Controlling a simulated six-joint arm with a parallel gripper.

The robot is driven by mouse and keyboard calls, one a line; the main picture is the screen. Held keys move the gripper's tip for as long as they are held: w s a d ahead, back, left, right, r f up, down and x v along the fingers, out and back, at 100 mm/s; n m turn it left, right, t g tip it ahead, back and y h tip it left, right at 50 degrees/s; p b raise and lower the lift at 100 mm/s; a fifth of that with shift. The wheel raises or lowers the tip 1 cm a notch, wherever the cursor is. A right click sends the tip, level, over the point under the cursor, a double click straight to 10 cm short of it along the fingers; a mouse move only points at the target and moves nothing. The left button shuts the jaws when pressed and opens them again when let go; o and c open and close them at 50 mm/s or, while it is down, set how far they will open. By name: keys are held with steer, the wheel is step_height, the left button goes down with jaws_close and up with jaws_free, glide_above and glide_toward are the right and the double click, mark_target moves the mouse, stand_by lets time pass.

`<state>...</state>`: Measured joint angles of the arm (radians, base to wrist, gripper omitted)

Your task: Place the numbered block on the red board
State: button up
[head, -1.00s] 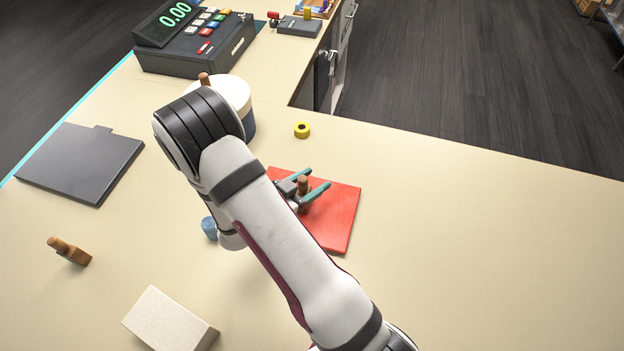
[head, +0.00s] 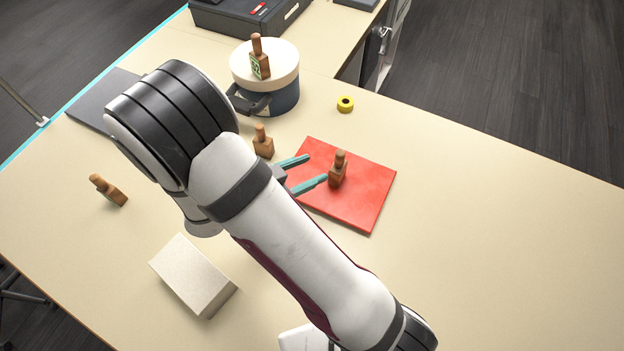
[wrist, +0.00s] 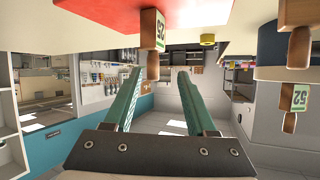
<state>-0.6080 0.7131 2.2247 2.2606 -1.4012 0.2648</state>
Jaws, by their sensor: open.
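A wooden block with a peg handle (head: 338,171) stands upright on the red board (head: 365,205). In the wrist view, which is upside down, this block (wrist: 152,42) has a pale label with a number like 52, and the red board (wrist: 95,14) is at the top. My gripper (head: 314,169) is open and empty, its teal fingers pointing at the block from the left. The block stands just beyond the fingertips, with a small gap. The wrist view shows both fingers (wrist: 160,72) apart.
A similar block (head: 263,143) stands left of the board. Another with a green label (head: 259,60) stands on a round lidded box (head: 278,98). A third block (head: 108,190) lies at left. A yellow ring (head: 345,104) and a pale box (head: 193,277) are nearby. The table's right is clear.

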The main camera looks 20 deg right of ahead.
steer(key=w+a+r+t+y, duration=0.3)
steer(key=w+a+y, duration=0.3)
steer(key=w+y, duration=0.15)
steer(key=s+a+r+n+g+y, duration=0.1)
steer(key=s+a+r+n+y, duration=0.5)
steer(key=a+r+y, duration=0.15)
steer(key=s+d+n+g, duration=0.1)
steer(key=s+d+g, duration=0.2)
steer(key=s, duration=0.8)
steer(key=s+d+n+g+h, duration=0.1)
steer(key=s+d+g, duration=0.3)
steer(key=s, duration=0.6)
steer(key=shift+s+d+r+n, duration=0.35)
steer(key=shift+d+r+n, duration=0.1)
steer(key=shift+d, duration=0.45)
